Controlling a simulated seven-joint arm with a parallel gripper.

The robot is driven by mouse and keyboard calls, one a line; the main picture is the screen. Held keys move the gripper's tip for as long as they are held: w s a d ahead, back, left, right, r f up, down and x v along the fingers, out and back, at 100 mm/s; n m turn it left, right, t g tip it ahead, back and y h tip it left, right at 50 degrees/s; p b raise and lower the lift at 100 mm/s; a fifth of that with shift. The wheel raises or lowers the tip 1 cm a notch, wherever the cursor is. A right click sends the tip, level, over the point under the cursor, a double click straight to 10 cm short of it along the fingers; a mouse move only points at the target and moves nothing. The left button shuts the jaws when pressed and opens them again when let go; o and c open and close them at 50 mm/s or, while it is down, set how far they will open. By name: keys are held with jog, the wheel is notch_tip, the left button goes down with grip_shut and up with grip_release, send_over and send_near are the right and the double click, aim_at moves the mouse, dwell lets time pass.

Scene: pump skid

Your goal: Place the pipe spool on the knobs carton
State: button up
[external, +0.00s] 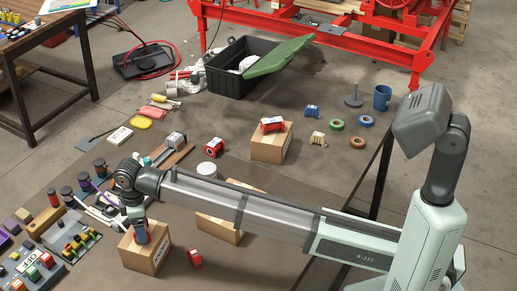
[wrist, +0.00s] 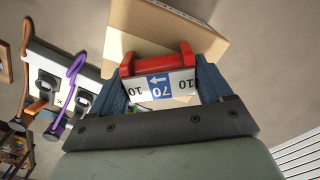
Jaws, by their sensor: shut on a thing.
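My gripper (wrist: 156,88) is shut on the pipe spool (wrist: 157,66), a red piece with a white and blue label, held between its blue fingers. In the external view my gripper (external: 141,230) is low at the front left, directly over a brown carton (external: 146,258). That carton has writing on its right side, too small to read, so I cannot confirm it is the knobs carton. The carton top shows beyond the spool in the wrist view (wrist: 150,20). Whether the spool touches it I cannot tell.
A red piece (external: 195,258) lies just right of the carton. Another carton (external: 218,229) is partly hidden under my arm. A third carton (external: 269,148) bears a red piece. Valves and fittings (external: 75,240) crowd the left. A black crate (external: 230,75) stands behind.

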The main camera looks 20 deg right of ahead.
jog(key=shift+f, duration=0.15)
jog(key=o, duration=1.1)
jog(key=shift+o, duration=0.2)
notch_tip(320, 180, up, 12)
jog(key=shift+r, duration=0.2)
